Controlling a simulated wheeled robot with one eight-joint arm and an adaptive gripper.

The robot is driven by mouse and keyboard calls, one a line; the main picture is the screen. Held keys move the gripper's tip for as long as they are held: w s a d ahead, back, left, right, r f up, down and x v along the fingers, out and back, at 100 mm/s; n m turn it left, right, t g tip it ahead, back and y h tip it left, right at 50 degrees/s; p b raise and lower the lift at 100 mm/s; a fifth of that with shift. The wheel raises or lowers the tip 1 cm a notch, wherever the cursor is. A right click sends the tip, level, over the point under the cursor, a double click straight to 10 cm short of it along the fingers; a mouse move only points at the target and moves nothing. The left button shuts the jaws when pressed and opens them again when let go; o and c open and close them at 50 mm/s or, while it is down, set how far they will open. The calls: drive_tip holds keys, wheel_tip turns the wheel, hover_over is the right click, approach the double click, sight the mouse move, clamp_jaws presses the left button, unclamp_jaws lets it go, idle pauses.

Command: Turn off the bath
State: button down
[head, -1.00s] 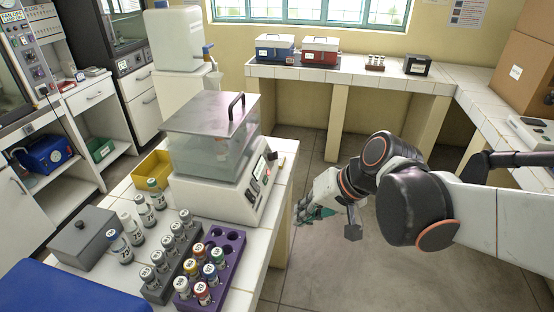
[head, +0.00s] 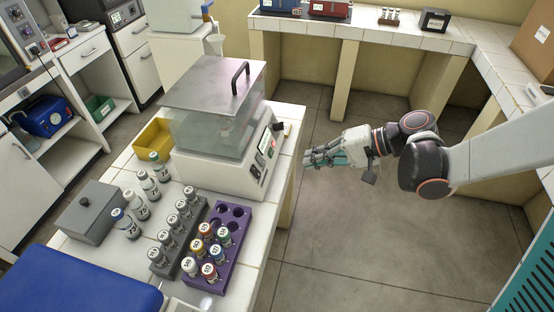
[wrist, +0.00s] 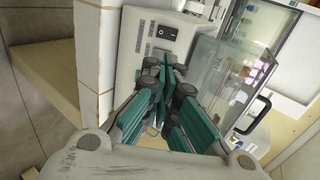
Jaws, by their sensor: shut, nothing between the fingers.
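The bath (head: 214,137) is a white unit with a clear tank, a grey lid and a black lid handle (head: 238,77). It stands on the tiled bench in the head view. Its panel (head: 266,152) faces right and has a small red-lit spot. In the wrist view a black rocker switch (wrist: 166,32) shows on the bath's pale casing (wrist: 140,45). My gripper (head: 308,157) is right of the bath, beyond the bench edge, pointing left at the panel side. In the wrist view my gripper (wrist: 170,70) is shut and empty, its teal fingertips just below the switch; contact cannot be told.
A purple rack (head: 226,240) and a grey rack (head: 182,238) with capped vials stand in front of the bath. Loose vials, a grey box (head: 92,212) and a yellow bin (head: 153,136) are at left. Open floor (head: 350,230) lies right of the bench.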

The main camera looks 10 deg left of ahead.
sight(260, 171)
idle(0.3)
drive_tip(key=s+b+x, duration=0.1)
drive_tip(key=b+x, duration=0.3)
drive_tip(key=x, duration=1)
drive_tip(key=shift+w, duration=0.45)
drive_tip(key=shift+b, duration=0.3)
drive_tip(key=shift+a+f+b, duration=0.25)
drive_tip(key=shift+f+b, duration=0.2)
drive_tip(key=shift+r, duration=0.3)
drive_tip(key=shift+r+p, duration=0.7)
drive_tip(key=shift+d, duration=0.1)
